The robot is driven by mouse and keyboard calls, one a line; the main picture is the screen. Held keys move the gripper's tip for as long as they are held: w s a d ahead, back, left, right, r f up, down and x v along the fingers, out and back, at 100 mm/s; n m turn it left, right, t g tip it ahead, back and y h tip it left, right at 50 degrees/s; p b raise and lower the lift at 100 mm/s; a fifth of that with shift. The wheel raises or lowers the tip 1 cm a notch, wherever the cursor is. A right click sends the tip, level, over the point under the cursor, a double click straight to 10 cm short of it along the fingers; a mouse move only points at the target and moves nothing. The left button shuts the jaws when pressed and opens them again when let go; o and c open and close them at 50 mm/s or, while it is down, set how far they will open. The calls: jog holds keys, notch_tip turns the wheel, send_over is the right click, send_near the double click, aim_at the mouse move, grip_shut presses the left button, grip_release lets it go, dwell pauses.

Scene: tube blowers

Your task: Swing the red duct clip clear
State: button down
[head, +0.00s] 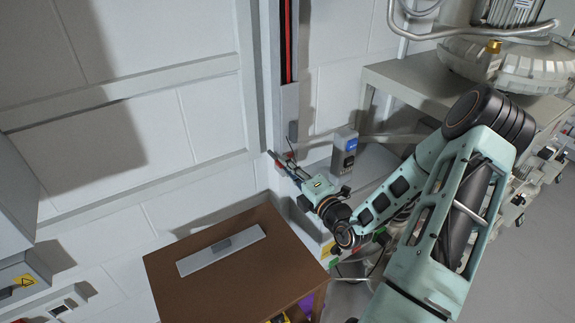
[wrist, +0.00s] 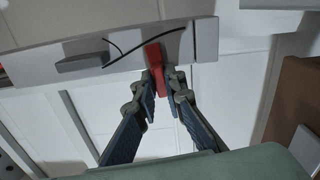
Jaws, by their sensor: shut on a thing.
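The red duct clip (wrist: 154,56) shows in the wrist view as a short red bar at the lower edge of a pale grey duct cover (wrist: 205,40). My gripper (wrist: 162,78) has its two fingertips close on either side of the clip's lower end and is shut on it. The clip's upper end lies against the cover. In the head view my gripper (head: 280,163) reaches the foot of the vertical duct (head: 289,105) on the wall. The clip is too small to make out clearly there.
Red and black cables (head: 288,45) run up inside the duct. A grey box with a blue label (head: 344,152) stands right of my gripper. A brown cabinet (head: 205,290) with a grey bar (head: 222,249) on top stands below left. A bench (head: 400,83) is behind right.

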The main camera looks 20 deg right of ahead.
jog(key=shift+s+a+r+n+b, duration=0.15)
jog(key=shift+n+b, duration=0.4)
jog(key=shift+n, duration=2.2)
jog(key=shift+w+a+r+n+b, duration=0.15)
jog(key=shift+n+b, duration=0.4)
jog(key=shift+n, duration=2.15)
jog(key=shift+s+a+r+n+b, duration=0.15)
jog(key=shift+n+b, duration=0.4)
jog(key=shift+n, duration=2.2)
jog(key=c, duration=2)
grip_release()
